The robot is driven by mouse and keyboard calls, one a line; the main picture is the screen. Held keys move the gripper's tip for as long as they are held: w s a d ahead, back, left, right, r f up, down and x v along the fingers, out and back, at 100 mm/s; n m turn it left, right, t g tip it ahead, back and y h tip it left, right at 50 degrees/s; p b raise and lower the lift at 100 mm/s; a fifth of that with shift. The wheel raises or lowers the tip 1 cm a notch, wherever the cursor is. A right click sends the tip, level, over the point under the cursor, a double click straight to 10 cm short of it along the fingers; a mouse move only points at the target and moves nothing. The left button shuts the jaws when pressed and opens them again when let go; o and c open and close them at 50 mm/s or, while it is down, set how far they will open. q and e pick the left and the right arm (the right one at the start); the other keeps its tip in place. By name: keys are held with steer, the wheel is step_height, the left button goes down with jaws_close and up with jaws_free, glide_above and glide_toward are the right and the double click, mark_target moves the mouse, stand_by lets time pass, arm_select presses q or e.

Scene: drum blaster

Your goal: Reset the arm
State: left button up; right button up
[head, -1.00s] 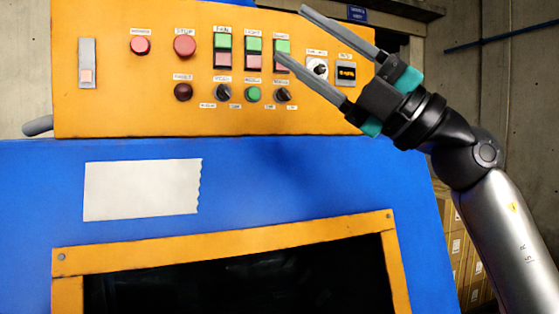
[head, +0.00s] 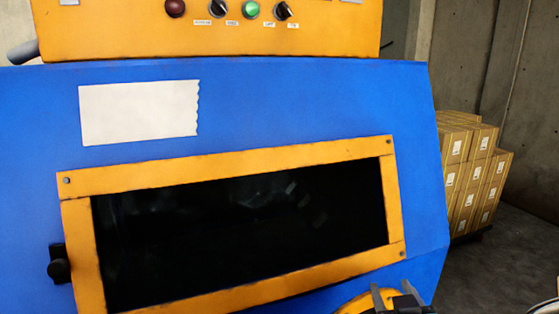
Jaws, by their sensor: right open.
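My right gripper (head: 394,299) shows at the bottom edge of the head view, right of centre. My left gripper is not in view.
The orange control panel (head: 120,35) crosses the top, with a dark red button (head: 175,8), a green button (head: 250,9) and black knobs. An orange-framed dark window (head: 240,225) fills the front.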

steer(key=s+a+f+n+g+y, duration=0.15)
steer(key=s+f+g, duration=0.35)
steer(key=s+f, duration=0.55)
steer(key=s+a+f+g+y, duration=0.15)
steer(key=s+f+g, duration=0.5)
steer(key=s, duration=0.65)
step_height(320, 180, down, 32)
steer(key=s+b, duration=0.2)
steer(key=b, duration=0.7)
steer(key=s+d+f+g+b, duration=0.1)
steer(key=s+f+b, duration=0.3)
steer(key=s+f, duration=0.3)
steer(key=s+d+f+b, duration=0.1)
steer(key=s+f+b, duration=0.3)
steer(key=s+f, duration=0.4)
step_height(320, 180, down, 7)
steer(key=shift+r+g, duration=0.2)
steer(key=shift+g, duration=0.15)
